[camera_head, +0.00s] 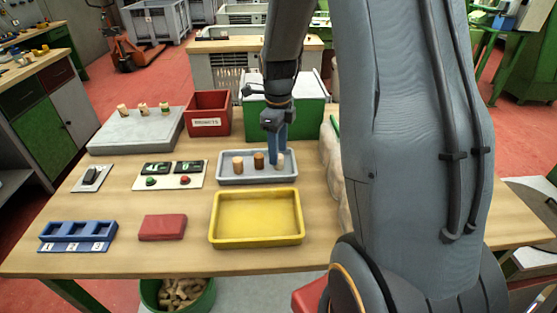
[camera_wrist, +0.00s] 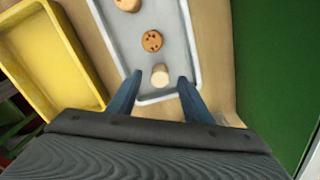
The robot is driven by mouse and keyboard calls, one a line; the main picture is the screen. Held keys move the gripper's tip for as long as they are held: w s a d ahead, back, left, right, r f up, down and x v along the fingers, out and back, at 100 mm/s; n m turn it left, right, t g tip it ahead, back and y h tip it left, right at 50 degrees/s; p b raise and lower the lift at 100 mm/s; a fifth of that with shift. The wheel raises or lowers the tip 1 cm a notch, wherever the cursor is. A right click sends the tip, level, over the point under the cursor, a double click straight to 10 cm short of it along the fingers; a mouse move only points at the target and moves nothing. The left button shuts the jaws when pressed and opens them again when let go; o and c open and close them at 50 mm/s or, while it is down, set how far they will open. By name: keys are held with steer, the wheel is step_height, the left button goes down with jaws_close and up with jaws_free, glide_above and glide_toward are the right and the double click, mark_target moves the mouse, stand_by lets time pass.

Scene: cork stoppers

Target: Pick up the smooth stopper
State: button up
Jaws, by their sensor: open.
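A grey tray (camera_head: 230,181) on the table holds three cork stoppers in a row; the tray also shows in the wrist view (camera_wrist: 185,40). The stopper nearest my gripper, a pale, smooth-looking one (camera_wrist: 160,75), stands at the tray's right end (camera_head: 280,166). The middle stopper (camera_wrist: 152,41) is browner with dark pits; it also shows in the head view (camera_head: 259,160). The left stopper (camera_head: 238,163) is tan and partly cut off in the wrist view (camera_wrist: 127,4). My gripper (camera_head: 279,158) is open, pointing down, its blue fingers on either side of the pale stopper, with gaps visible.
A yellow tray (camera_head: 256,241) lies in front of the grey tray and is empty. A green box (camera_head: 300,118) and a red bin (camera_head: 208,113) stand behind. A grey block with several stoppers (camera_head: 135,133) is at the back left. A pale sack-like thing (camera_head: 331,165) sits close on the right.

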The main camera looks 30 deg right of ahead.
steer(key=shift+f, duration=1)
steer(key=c, duration=1.1)
steer(key=shift+r, duration=0.15)
